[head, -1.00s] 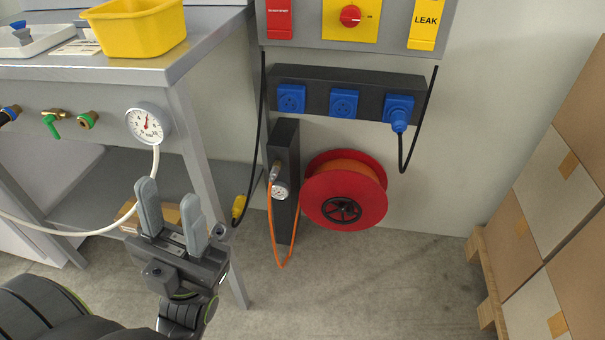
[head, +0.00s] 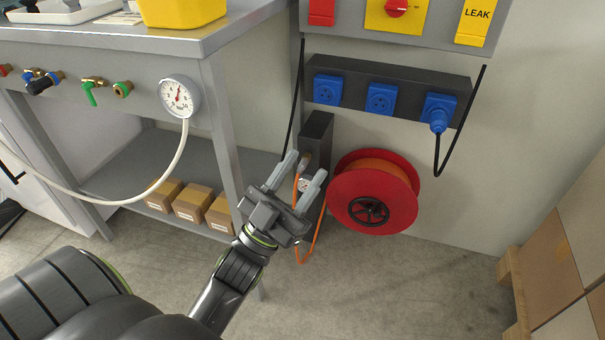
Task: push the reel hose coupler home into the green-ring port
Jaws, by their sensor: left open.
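The reel hose coupler (head: 306,160) is a small metal fitting at the dark post beside the reel, partly covered by my left gripper. Its orange hose (head: 318,238) hangs in a loop below and belongs with the red reel (head: 347,195). My left gripper (head: 305,167) is open, its two fingers pointing up and right at the post. In the picture the coupler shows between the fingertips; I cannot tell whether they touch it. The green-ring port (head: 122,89) is on the bench front, left of the gauge, with nothing plugged in. My right gripper is not in view.
The dark post (head: 318,127) stands between the bench leg (head: 222,140) and the reel. A pressure gauge (head: 177,96) with a white hose and a green-handled valve (head: 92,88) sit on the bench front. A socket strip (head: 350,85) hangs above the reel. Boxes stand at right.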

